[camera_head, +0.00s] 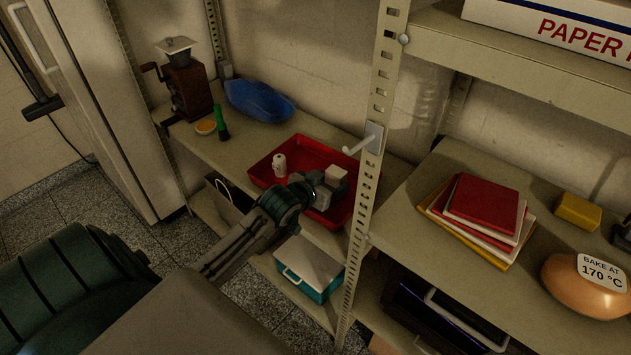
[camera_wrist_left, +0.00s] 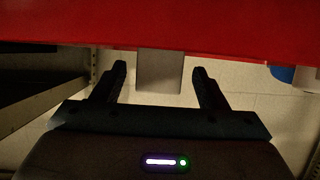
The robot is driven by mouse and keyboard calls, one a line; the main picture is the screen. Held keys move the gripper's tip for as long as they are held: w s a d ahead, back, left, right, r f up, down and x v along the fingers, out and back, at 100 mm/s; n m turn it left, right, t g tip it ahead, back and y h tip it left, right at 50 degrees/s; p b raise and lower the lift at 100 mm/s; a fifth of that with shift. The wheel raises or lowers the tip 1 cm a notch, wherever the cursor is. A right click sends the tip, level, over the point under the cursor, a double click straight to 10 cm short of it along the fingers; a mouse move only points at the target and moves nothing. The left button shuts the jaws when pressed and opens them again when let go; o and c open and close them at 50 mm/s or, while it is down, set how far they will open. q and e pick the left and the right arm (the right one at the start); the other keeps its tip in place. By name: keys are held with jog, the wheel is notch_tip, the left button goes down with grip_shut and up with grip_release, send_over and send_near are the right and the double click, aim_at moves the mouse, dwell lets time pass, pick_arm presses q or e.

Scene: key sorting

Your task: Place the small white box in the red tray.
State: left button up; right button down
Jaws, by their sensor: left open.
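The small white box (camera_head: 337,173) shows at the tip of my left arm, over the right part of the red tray (camera_head: 262,180). My left gripper (camera_head: 325,187) is open around it. In the left wrist view the box (camera_wrist_left: 159,72) looks grey and sits between the two fingers of the left gripper (camera_wrist_left: 160,78), with a gap on each side. One end of the box meets the red surface of the tray (camera_wrist_left: 160,25) in that view. Whether it rests on the tray floor is partly hidden by the gripper. My right gripper is not in view.
A small white cylindrical item (camera_head: 279,165) stands in the tray's left part. A blue bag (camera_head: 259,100), coffee grinder (camera_head: 187,85) and green-handled item (camera_head: 221,124) are behind to the left. A metal shelf post (camera_head: 372,130) with a hook (camera_head: 357,146) rises beside the tray's right side.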

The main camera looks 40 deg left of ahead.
pick_arm(q)
jog(key=p+v, duration=0.1)
jog(key=v, duration=0.9)
jog(key=shift+s, duration=0.15)
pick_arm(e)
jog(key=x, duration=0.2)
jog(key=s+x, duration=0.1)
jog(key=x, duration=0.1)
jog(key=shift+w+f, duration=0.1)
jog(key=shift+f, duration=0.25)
pick_arm(q)
jog(key=shift+r, duration=0.15)
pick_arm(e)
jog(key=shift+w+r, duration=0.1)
